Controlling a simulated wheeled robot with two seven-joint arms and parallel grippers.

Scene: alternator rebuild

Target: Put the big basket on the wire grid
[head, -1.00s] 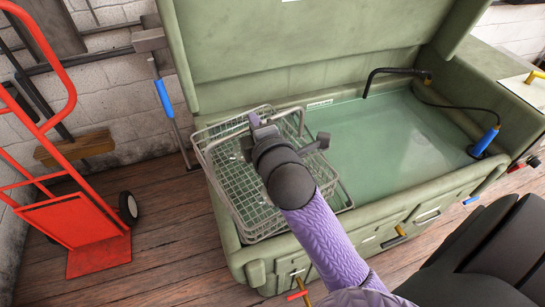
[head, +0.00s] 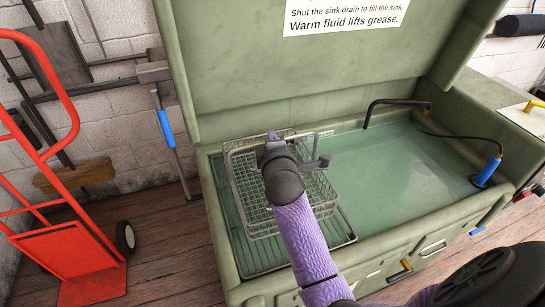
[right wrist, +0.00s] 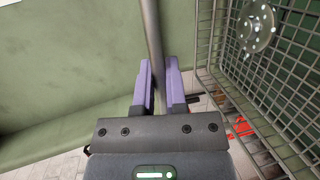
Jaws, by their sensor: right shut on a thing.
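The big basket (head: 245,190) is grey wire mesh, at the left end of the green sink in the head view. My right gripper (head: 272,140) is shut on a bar of the basket, at its upper far side. In the right wrist view the grey bar stands between my two purple fingers (right wrist: 159,85), with the basket's mesh wall (right wrist: 285,85) to the right. The wire grid (head: 262,262) lies under the basket at the sink's left end, partly hidden by it and my arm. I cannot tell whether basket and grid touch. My left gripper is out of view.
Greenish fluid (head: 390,165) fills the sink to the right. A black spout (head: 395,102) and a blue-handled brush (head: 487,170) are at its far and right sides. The raised lid (head: 320,65) stands behind. A red hand truck (head: 85,265) stands at left.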

